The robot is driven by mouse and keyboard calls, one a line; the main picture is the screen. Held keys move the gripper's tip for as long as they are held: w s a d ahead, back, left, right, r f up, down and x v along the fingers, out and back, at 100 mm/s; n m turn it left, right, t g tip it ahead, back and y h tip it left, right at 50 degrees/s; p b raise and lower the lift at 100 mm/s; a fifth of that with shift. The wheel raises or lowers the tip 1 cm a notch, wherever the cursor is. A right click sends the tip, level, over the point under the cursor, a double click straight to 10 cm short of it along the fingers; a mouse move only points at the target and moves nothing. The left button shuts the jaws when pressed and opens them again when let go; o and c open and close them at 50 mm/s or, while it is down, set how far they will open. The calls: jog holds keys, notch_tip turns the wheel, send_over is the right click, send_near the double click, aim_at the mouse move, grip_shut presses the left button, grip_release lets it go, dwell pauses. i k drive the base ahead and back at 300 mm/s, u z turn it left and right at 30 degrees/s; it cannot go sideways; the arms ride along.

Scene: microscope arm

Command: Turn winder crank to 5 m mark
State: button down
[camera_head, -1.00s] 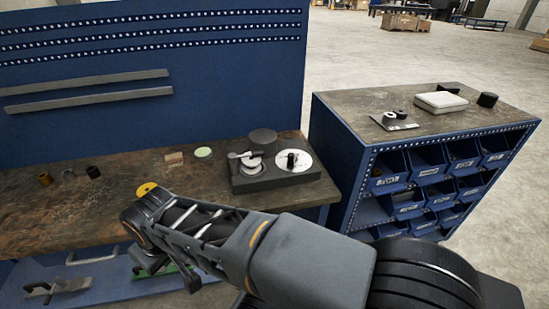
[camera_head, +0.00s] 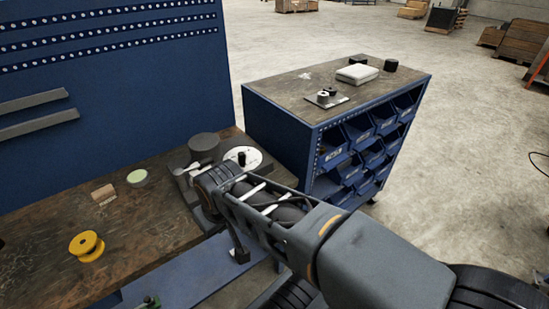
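The winder (camera_head: 275,176) is a dark grey block at the right end of the workbench. On it are a white dial disc (camera_head: 249,165) with an upright black knob (camera_head: 242,158) and, to the left, a small light crank-like part (camera_head: 192,168), partly hidden by my arm. I cannot read the dial's marks, nor tell which part is the winder crank. My arm reaches in front of the winder and covers its front left. A dark part of my gripper (camera_head: 240,255) hangs below the wrist, in front of the bench edge. Its fingers are mostly hidden, so its opening does not show.
A dark cylinder (camera_head: 203,145) stands behind the winder. A yellow spool (camera_head: 87,246), a wooden block (camera_head: 103,194) and a green-topped disc (camera_head: 137,177) lie left on the bench. A blue bin cabinet (camera_head: 290,135) stands to the right, across a narrow gap.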

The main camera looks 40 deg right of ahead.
aim_at(241, 156)
jog(key=z, duration=0.15)
jog(key=k, duration=1.45)
jog(key=u, duration=0.75)
jog(key=i, duration=1.6)
jog(key=z, duration=1.25)
jog(key=i, duration=0.4)
jog(key=z, duration=0.35)
